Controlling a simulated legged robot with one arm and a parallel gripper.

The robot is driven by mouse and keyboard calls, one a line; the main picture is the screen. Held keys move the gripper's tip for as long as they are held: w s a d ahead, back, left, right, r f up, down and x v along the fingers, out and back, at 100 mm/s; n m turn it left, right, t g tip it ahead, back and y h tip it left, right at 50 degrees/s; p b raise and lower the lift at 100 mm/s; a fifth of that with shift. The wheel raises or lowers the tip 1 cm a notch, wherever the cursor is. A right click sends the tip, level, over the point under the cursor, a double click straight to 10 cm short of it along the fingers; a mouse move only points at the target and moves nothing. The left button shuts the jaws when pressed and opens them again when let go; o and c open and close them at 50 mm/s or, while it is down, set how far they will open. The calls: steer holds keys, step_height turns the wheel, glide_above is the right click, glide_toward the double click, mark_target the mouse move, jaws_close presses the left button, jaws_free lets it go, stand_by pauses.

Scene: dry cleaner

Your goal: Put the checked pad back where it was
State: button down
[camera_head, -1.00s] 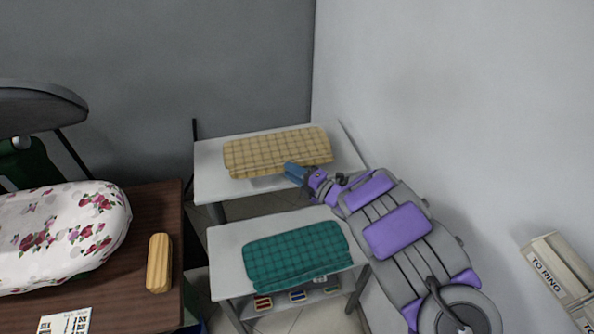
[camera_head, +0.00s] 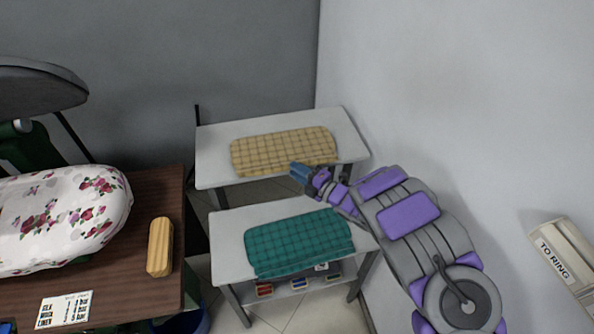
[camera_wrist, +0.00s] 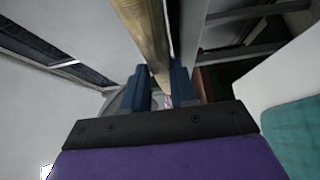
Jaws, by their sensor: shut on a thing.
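A yellow checked pad (camera_head: 284,150) is at the front part of the rear white table (camera_head: 220,145). My gripper (camera_head: 298,172) is at the pad's front edge and shut on it. In the wrist view the pad's edge (camera_wrist: 145,30) runs up from between the two blue fingers (camera_wrist: 158,88). I cannot tell whether the pad rests fully on the tabletop or is slightly above it. A teal checked pad (camera_head: 298,243) lies on the nearer white table (camera_head: 228,235), below and apart from my gripper; part of it shows in the wrist view (camera_wrist: 295,135).
The nearer table's lower shelf holds small coloured items (camera_head: 299,283). At left, a brown table (camera_head: 150,195) carries a floral-covered board (camera_head: 65,220), a wooden block (camera_head: 160,247) and a printed card (camera_head: 64,309). A grey wall (camera_head: 450,120) stands close to my arm's right.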

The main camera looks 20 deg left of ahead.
steer(key=shift+f+b, duration=0.3)
steer(key=shift+f, duration=0.05)
steer(key=c, duration=0.8)
jaws_free()
steer(key=p+v, duration=0.2)
steer(key=v, duration=1.5)
steer(key=shift+s+d, duration=0.1)
steer(key=shift+d, duration=0.1)
